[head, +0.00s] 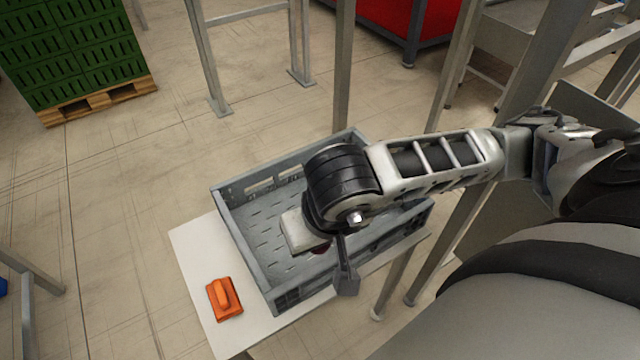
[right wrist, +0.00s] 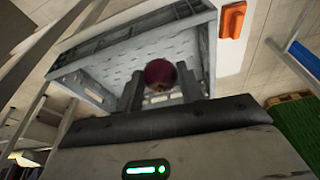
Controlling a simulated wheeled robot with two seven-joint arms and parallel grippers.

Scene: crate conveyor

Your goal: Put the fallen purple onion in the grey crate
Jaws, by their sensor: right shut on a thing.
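The purple onion (right wrist: 160,75) is held between the two fingers of my right gripper (right wrist: 161,92) in the right wrist view. I cannot tell how high the onion is above the floor. My left gripper is not in view.
Green crates (head: 75,50) on a pallet stand far back left.

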